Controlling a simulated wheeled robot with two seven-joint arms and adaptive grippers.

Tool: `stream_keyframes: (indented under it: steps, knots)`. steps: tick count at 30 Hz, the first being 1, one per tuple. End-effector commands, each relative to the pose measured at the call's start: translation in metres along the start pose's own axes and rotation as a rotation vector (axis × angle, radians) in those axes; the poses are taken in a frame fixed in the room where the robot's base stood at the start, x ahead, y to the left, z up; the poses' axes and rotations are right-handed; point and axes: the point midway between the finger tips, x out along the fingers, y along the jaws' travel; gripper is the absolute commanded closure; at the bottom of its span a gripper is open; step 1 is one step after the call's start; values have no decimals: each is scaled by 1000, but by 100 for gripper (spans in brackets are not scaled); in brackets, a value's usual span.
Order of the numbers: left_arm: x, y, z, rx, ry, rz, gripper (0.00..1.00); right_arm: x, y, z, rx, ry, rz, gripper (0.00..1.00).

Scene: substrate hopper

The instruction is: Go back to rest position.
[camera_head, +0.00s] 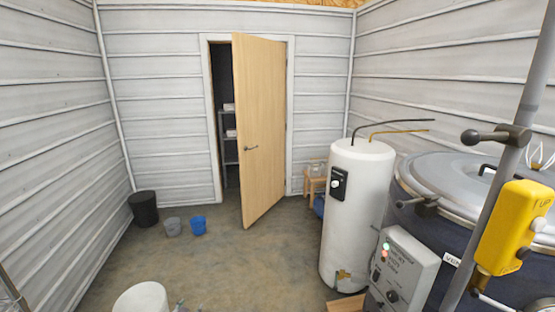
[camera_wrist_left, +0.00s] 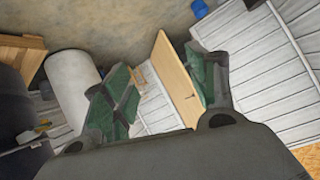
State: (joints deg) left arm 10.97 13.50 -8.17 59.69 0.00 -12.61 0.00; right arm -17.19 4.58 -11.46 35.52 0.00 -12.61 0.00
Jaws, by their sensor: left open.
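My left gripper (camera_wrist_left: 163,70) shows in the left wrist view. Its two green-padded fingers are spread apart, with nothing between them. Past the fingers, that view shows the wooden door (camera_wrist_left: 172,72), the floor and the ribbed wall at a tilted angle. In the head view neither gripper can be made out clearly; small thin tips at the bottom edge are too cut off to identify. My right gripper is not in view.
The wooden door (camera_head: 260,125) stands ajar at the back. A white tank (camera_head: 357,210), a grey control box (camera_head: 403,270), a large lidded vessel (camera_head: 465,182) and a yellow pendant (camera_head: 512,225) crowd the right. Buckets (camera_head: 197,225) stand back left. The middle floor is clear.

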Motion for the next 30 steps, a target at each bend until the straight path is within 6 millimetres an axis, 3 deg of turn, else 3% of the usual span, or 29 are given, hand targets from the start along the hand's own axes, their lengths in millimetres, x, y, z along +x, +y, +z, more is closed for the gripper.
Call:
stream_keyframes:
  steps: [1, 3, 14, 23, 30]
  knots:
    - [-3, 10, 25, -2, -33, 11, 42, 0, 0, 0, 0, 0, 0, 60]
    - [-7, 21, 55, -4, -73, 23, 42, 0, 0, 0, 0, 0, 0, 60]
    - [-48, 79, 205, -12, -277, 87, 42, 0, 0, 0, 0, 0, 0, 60]
    - [-105, 126, 322, -17, -444, 140, 42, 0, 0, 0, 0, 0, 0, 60]
    - [-165, 162, 409, -21, -578, 181, 42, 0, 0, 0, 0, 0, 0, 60]
